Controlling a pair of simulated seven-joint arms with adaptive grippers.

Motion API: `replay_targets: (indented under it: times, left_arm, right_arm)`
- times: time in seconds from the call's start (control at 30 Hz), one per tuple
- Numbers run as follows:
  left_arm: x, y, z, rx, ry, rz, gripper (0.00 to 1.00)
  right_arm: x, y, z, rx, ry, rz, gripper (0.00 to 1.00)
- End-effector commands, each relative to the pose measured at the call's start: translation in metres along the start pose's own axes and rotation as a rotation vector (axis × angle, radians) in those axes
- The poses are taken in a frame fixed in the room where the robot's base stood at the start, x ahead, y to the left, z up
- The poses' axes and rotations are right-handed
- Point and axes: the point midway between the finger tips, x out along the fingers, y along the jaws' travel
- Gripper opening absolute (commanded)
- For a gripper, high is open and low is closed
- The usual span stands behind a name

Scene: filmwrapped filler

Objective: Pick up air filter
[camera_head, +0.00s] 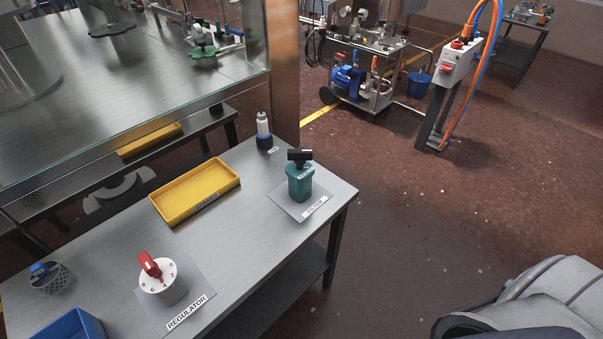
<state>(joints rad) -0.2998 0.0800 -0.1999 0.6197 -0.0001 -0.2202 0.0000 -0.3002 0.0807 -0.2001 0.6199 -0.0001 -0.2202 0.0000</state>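The air filter (300,184) is a teal block-shaped unit with a black T-shaped top. It stands upright on a grey plate (285,206) with a white label reading FILTER, at the right end of the metal table (236,240). Nothing touches it from above. Neither of my grippers shows in the head view. A pale grey rounded part, which looks like one of my arm links, fills the lower right corner, apart from the table.
Glass-edged bench (120,70) borders the back.

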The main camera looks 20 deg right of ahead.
Motion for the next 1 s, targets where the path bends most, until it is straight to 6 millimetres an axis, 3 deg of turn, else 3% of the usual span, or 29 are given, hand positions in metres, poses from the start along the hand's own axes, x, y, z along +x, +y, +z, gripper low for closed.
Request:
replay_targets:
  times: [0.47, 0.5, 0.77, 1.0]
  left_arm:
    - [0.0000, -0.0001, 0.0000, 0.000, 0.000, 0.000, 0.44]
    - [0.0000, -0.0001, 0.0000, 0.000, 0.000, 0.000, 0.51]
    - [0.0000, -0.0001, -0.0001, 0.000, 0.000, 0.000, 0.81]
    - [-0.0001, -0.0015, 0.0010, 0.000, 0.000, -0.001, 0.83]
  right_arm:
    - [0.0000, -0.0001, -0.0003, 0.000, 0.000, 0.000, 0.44]
    - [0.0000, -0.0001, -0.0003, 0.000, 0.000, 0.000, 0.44]
    - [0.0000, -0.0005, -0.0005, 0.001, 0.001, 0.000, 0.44]
    - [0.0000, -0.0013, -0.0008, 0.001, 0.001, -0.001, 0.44]
